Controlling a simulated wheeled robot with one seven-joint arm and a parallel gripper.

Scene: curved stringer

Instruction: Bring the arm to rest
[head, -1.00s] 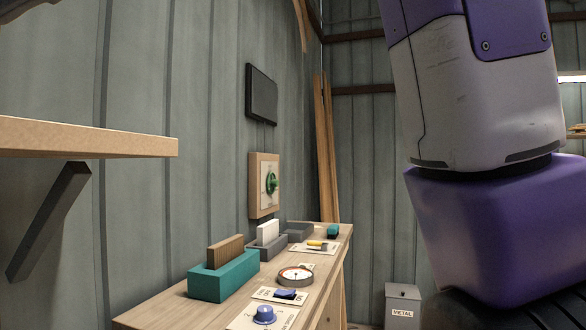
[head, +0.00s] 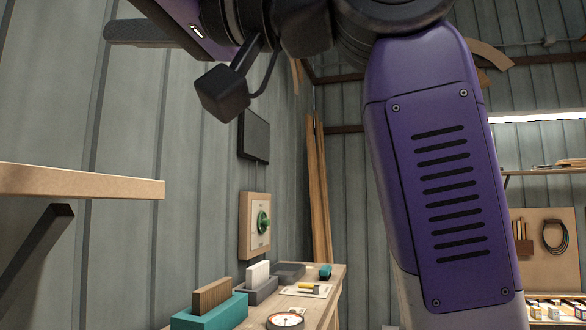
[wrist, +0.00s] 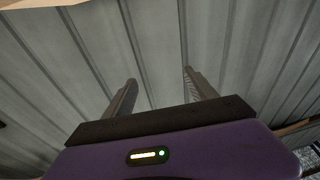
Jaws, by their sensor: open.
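My gripper (wrist: 158,88) shows in the wrist view with its two fingers spread apart and nothing between them. Beyond the fingers is only grey corrugated wall. In the head view my purple arm rises on the right and bends over to the left across the top. One dark finger shows at the upper left of the head view, high above the bench (head: 325,290) and in front of the wall. The rest of the gripper is cut off by the top edge there.
A wooden shelf (head: 80,182) juts in at the left. The bench holds a teal block (head: 210,312) with a brown slab, a grey holder (head: 261,290) and a round gauge (head: 285,320). A green knob panel (head: 255,226) and dark screen (head: 254,137) hang on the wall.

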